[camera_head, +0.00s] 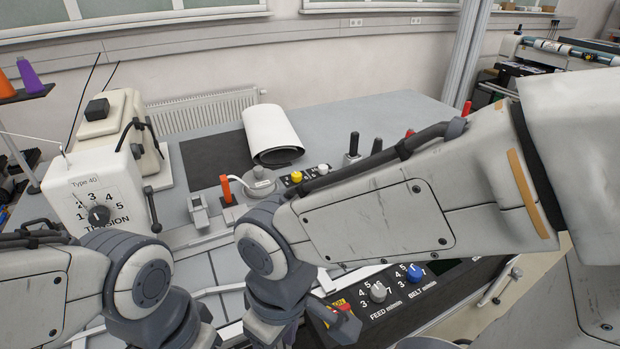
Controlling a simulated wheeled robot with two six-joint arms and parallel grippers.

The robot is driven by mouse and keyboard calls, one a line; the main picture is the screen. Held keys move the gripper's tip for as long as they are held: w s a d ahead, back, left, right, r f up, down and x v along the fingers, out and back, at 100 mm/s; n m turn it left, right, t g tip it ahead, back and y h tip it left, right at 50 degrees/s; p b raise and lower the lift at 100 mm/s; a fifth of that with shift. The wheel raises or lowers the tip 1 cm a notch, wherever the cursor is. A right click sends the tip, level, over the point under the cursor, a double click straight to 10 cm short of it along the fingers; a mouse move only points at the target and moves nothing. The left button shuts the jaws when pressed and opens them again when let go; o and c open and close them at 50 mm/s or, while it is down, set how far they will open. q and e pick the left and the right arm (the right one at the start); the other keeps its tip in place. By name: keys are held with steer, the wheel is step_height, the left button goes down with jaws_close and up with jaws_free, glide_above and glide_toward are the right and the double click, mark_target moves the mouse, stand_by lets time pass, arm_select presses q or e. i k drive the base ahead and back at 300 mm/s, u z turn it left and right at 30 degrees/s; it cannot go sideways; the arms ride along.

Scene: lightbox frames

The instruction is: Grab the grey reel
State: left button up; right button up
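A low grey round piece (260,181) with a small knob on top sits on the worktable beside an upright orange handle (226,190). It may be the grey reel, but I cannot tell for sure.
A white curved roll (270,131) lies behind on a dark mat (203,159). A control panel with a grey knob (377,291) and a blue knob (414,272) is in front. The table's back right is clear.

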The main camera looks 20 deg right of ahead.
mark_target(262, 181)
steer(key=u, duration=2.35)
steer(key=k, duration=1.3)
steer(key=z, duration=1.5)
steer(key=i, duration=1)
steer(key=z, duration=0.1)
